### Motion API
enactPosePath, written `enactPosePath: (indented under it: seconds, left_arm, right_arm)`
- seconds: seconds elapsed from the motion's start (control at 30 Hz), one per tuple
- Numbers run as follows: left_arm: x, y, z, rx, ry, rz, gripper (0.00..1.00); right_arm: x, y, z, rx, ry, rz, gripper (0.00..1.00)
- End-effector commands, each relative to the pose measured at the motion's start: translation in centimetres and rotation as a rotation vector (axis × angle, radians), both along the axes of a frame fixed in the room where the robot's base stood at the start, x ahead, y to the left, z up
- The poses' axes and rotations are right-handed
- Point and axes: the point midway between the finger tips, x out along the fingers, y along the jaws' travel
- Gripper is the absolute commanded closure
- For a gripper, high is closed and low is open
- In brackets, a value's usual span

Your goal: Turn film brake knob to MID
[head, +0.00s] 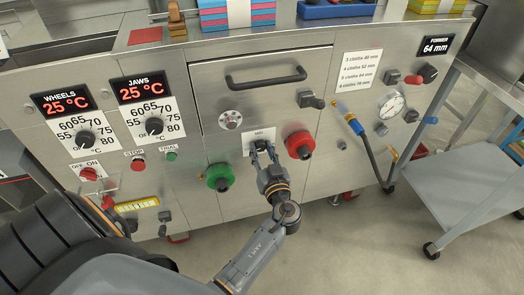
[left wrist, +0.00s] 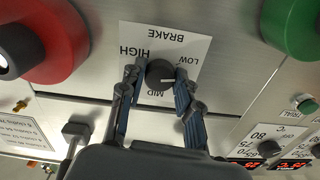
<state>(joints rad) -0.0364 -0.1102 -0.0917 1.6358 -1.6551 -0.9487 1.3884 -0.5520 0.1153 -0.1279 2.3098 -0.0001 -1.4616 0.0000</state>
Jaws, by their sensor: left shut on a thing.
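The film brake knob (left wrist: 159,74) is a small dark round knob on a white label plate (left wrist: 185,42) marked BRAKE, LOW, MID and HIGH. The plate appears upside down in the left wrist view. The knob's white mark points to the right there, roughly between LOW and MID. My left gripper (left wrist: 158,82) has a finger on each side of the knob and is shut on it. In the head view my left gripper (head: 262,150) reaches the panel between a green knob and a red knob, mostly hiding the brake knob. My right gripper is not in view.
A green knob (head: 219,177) and a red knob (head: 300,145) stand out close on either side of my left gripper. A drawer handle (head: 266,78) is above. Temperature dials (head: 86,137) and small buttons are at left; a gauge (head: 391,104) and hose (head: 369,146) at right.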

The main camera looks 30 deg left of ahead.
Motion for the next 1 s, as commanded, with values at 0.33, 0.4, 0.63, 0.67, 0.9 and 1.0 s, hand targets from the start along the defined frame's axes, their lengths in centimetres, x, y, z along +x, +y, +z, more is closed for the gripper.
enactPosePath:
  seconds: [0.33,0.4,0.63,0.67,0.9,1.0]
  left_arm:
    - [0.1,0.0,0.0,0.183,0.209,-0.002,0.98]
    - [0.0,0.0,0.1,0.227,0.260,-0.001,0.98]
    - [0.0,0.1,0.2,0.369,0.426,0.000,0.98]
    - [0.0,0.1,0.2,0.387,0.448,0.000,0.98]
    - [0.1,0.1,0.4,0.537,0.621,0.000,0.98]
    - [0.1,0.1,0.4,0.599,0.693,-0.001,0.98]
  right_arm:
    - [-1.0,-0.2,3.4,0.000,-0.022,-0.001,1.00]
    - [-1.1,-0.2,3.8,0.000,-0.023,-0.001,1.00]
    - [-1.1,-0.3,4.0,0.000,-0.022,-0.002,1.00]
    - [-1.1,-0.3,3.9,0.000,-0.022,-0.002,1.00]
    - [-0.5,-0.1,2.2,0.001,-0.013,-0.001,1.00]
    - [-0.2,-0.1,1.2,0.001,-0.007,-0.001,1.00]
